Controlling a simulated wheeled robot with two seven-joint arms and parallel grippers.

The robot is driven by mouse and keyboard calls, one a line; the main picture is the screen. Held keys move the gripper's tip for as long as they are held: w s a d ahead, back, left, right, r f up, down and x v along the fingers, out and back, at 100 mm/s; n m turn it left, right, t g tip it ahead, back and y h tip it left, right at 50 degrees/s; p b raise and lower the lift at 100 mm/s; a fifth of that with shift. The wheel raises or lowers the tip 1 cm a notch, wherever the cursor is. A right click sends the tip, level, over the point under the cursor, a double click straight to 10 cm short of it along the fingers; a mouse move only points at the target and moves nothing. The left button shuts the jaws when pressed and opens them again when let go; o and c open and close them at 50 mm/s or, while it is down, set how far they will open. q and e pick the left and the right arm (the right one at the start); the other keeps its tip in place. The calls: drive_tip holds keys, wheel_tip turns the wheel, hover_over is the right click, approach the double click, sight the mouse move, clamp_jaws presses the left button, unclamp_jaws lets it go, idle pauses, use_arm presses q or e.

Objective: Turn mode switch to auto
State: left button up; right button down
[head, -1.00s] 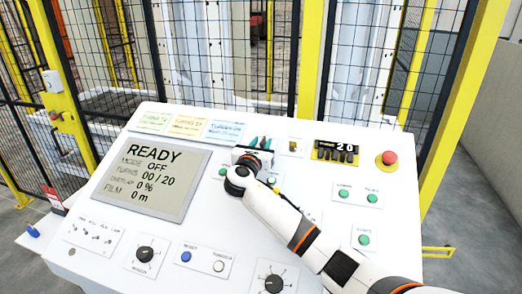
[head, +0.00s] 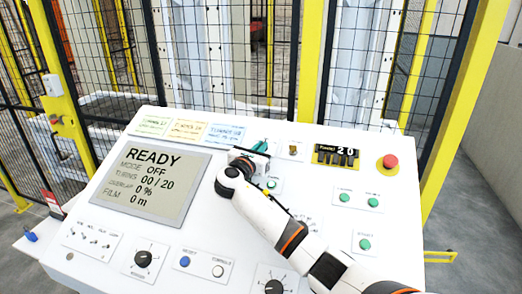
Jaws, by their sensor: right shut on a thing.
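The white control panel (head: 215,225) fills the middle of the head view. Its display (head: 153,184) reads READY, MODE OFF, TURNS 00/20. My right gripper (head: 259,149) is at the panel's upper middle, right of the display and just below the blue label. It is shut on a small control there, which I take to be the mode switch. Teal pieces show at the gripper's tip. The gripper and wrist hide most of the control, so its pointing direction cannot be read. My left gripper is not in view.
Green buttons (head: 365,244) lie right of my forearm. Black rotary knobs (head: 143,258) sit along the front edge. A yellow-framed mesh fence stands behind the panel.

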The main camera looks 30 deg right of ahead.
drive_tip(key=m+g, duration=0.1)
drive_tip(key=m+g+h+b, duration=0.1)
drive_tip(key=m+g, duration=0.1)
drive_tip(key=shift+w+a+f+g+b, duration=0.2)
drive_tip(key=shift+w+g+b, duration=0.1)
drive_tip(key=shift+b, duration=0.1)
drive_tip(key=m+g+b, duration=0.1)
drive_tip(key=m+g, duration=0.1)
drive_tip(key=shift+w+m+h+b, duration=0.1)
drive_tip(key=shift+m+h+b, duration=0.2)
drive_tip(key=shift+h+b, duration=0.1)
drive_tip(key=shift+w+r+m+g+b, duration=0.15)
drive_tip(key=shift+m+g+b, duration=0.8)
drive_tip(key=shift+g+b, duration=0.15)
drive_tip(key=shift+w+r+m+g+b, duration=0.1)
drive_tip(key=shift+m+g+b, duration=0.85)
drive_tip(key=shift+g+b, duration=0.15)
drive_tip(key=c, duration=1.5)
unclamp_jaws()
drive_tip(key=shift+r, duration=0.1)
